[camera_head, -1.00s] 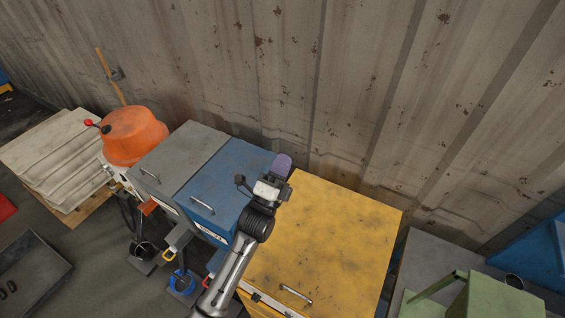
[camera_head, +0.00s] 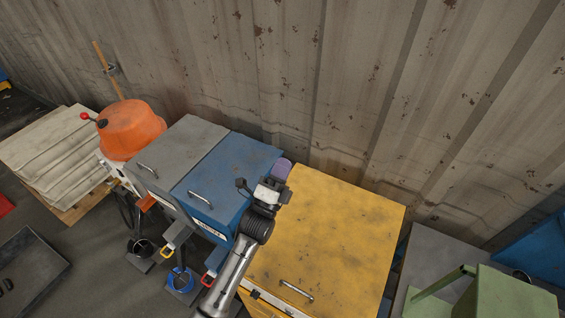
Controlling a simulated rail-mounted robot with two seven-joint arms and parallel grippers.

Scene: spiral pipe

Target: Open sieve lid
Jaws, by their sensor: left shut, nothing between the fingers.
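Three boxes with closed flat lids stand side by side: a grey one (camera_head: 178,146), a blue one (camera_head: 226,180) and a larger yellow one (camera_head: 325,228). Each lid has a metal bar handle near its front edge; the yellow lid's handle (camera_head: 297,291) is at the bottom. I cannot tell from labels which one is the sieve. My left gripper (camera_head: 279,175) is shut and empty, above the seam between the blue and yellow lids near their back, away from the handles. My left arm covers part of the blue box and the yellow box's left edge. My right gripper is not in view.
A corrugated wall (camera_head: 330,80) runs close behind the boxes. A green object (camera_head: 500,296) and a grey surface (camera_head: 435,258) are at right. Blue (camera_head: 180,279) and black buckets sit below.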

